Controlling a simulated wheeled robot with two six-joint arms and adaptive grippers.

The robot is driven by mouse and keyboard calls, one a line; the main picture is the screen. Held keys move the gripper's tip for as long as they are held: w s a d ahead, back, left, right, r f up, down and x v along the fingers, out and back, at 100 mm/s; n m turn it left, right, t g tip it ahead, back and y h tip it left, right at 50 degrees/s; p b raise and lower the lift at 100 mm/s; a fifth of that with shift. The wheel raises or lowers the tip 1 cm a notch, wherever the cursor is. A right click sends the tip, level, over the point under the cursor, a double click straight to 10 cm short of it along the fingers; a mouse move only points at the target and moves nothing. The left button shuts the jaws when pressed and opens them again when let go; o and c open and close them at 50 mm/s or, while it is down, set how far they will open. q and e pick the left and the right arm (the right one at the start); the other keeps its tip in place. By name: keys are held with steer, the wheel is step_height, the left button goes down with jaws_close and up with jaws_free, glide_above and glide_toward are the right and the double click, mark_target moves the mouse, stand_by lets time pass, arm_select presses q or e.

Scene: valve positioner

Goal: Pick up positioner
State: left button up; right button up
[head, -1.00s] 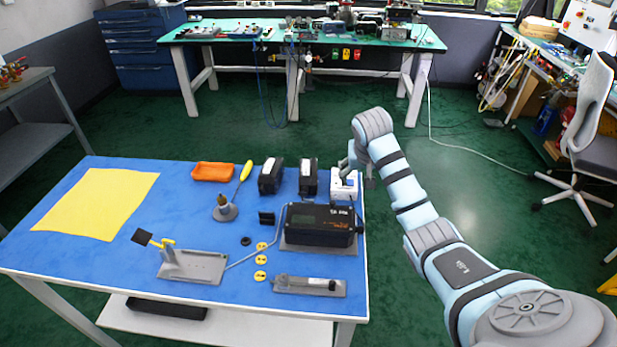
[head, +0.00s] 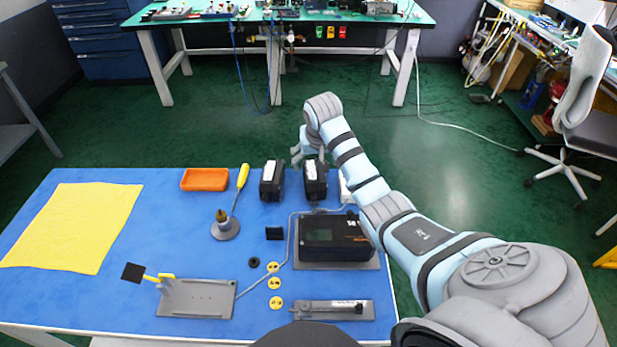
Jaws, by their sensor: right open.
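A large black unit with a display and lettering (head: 335,232), which looks like the positioner, sits on a grey plate (head: 310,266) at the right of the blue table. Two smaller black boxes with white labels, a left one (head: 271,180) and a right one (head: 315,184), stand at the back edge. My right gripper (head: 308,160) is open, at the back edge above and behind these boxes. Its fingertips are small and partly hidden, so contact cannot be told. My left gripper is not in view.
A white box (head: 345,190) is partly hidden behind my right arm.

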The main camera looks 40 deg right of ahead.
mark_target(315, 173)
steer(key=f, duration=0.1)
steer(key=d+f+b, duration=0.1)
steer(key=f, duration=0.1)
steer(key=shift+w+f, duration=0.1)
steer(key=shift+f, duration=0.2)
steer(key=x, duration=0.2)
steer(key=b+x, duration=0.1)
steer(key=x, duration=0.1)
steer(key=a+b+x, duration=0.1)
steer(key=x, duration=0.1)
steer(key=shift+w+d+f, duration=0.1)
steer(key=shift+w+f, duration=0.1)
steer(key=shift+f, duration=0.2)
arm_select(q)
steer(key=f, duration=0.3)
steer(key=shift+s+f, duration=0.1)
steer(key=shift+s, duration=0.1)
arm_select(e)
steer(key=shift+s+r, duration=0.1)
steer(key=shift+r, duration=0.05)
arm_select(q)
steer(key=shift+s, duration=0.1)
arm_select(e)
jaws_close()
steer(key=shift+r, duration=0.15)
